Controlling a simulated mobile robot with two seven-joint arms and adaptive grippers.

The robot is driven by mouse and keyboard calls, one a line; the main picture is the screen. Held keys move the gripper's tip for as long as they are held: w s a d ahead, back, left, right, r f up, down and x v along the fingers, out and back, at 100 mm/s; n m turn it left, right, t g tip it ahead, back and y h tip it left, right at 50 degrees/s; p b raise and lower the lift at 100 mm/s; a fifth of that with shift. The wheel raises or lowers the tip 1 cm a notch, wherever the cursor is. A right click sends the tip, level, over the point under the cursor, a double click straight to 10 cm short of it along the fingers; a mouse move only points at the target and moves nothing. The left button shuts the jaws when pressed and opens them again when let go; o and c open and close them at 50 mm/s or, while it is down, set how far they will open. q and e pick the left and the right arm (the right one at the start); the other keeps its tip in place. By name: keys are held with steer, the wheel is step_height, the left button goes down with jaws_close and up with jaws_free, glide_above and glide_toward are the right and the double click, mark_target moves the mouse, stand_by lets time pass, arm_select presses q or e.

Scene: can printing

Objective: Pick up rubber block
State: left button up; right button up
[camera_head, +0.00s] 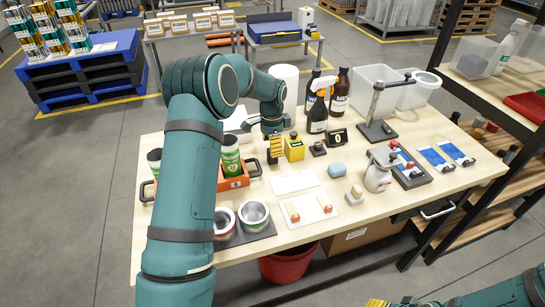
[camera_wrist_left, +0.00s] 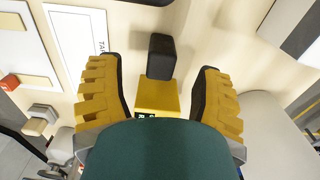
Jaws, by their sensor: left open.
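A yellow block with a black upper part (camera_head: 294,151), taken to be the rubber block, stands on the table in the head view. Its yellow part carries a dark label. In the left wrist view the yellow part (camera_wrist_left: 157,96) and the black part (camera_wrist_left: 160,57) lie between the spread fingers of my left gripper (camera_wrist_left: 160,90). I see gaps on both sides. In the head view my left gripper (camera_head: 276,148) is low over the table, right beside the block. My right gripper (camera_head: 378,303) only just shows at the bottom edge, mostly cut off.
A small black box (camera_head: 318,148) and a black number display (camera_head: 338,137) stand right of the block. Dark bottles (camera_head: 340,92) stand behind. An orange tray (camera_head: 235,182) holds green cans.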

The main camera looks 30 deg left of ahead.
arm_select(q)
steer(key=shift+w+f, duration=0.15)
steer(key=shift+f, duration=2.75)
steer(key=shift+r, duration=0.1)
jaws_close()
